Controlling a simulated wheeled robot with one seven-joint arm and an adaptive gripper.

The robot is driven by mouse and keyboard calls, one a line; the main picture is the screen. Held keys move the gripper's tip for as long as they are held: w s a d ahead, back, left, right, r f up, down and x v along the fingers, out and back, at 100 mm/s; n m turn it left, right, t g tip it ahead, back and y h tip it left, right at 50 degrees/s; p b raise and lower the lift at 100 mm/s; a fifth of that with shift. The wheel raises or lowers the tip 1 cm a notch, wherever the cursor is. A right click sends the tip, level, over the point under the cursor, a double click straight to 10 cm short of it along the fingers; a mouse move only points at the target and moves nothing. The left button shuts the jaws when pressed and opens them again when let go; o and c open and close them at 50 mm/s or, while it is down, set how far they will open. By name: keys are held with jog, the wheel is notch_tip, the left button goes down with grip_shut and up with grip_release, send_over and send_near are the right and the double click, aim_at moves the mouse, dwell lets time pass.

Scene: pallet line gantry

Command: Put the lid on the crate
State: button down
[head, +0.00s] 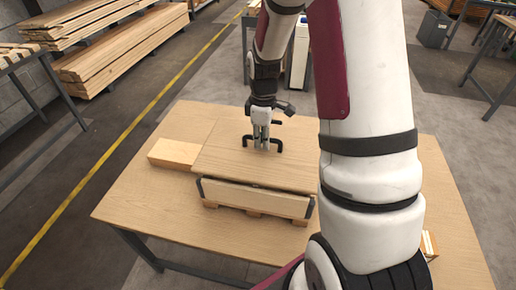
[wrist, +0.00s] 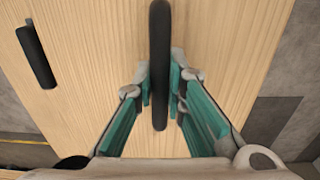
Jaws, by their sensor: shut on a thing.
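The lid (head: 225,150) is a flat light-wood panel with black bar handles. It lies over the crate (head: 255,199), whose front wooden wall and black corner brackets show below it. A dark, uneven gap shows between the lid's front edge and the wall; I cannot tell whether they touch. My gripper (head: 262,143) points down and is shut on a lid handle. In the wrist view the teal-padded fingers (wrist: 161,92) close on both sides of this black handle (wrist: 160,25). A second handle (wrist: 36,57) is free at the left. My arm hides the crate's right side.
The crate stands on a wooden table (head: 150,205). A pale wooden block (head: 175,153) lies left of the lid, close to it. A small box (head: 429,243) is partly hidden at the right. The table's front left is clear. Timber stacks (head: 120,50) stand behind.

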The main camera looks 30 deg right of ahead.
jog(key=shift+w+f, duration=0.1)
jog(key=shift+w, duration=0.2)
jog(key=shift+f+b, duration=1.15)
jog(key=shift+f, duration=0.45)
jog(key=shift+f, duration=0.35)
jog(key=c, duration=1.6)
grip_release()
jog(key=shift+c, duration=0.2)
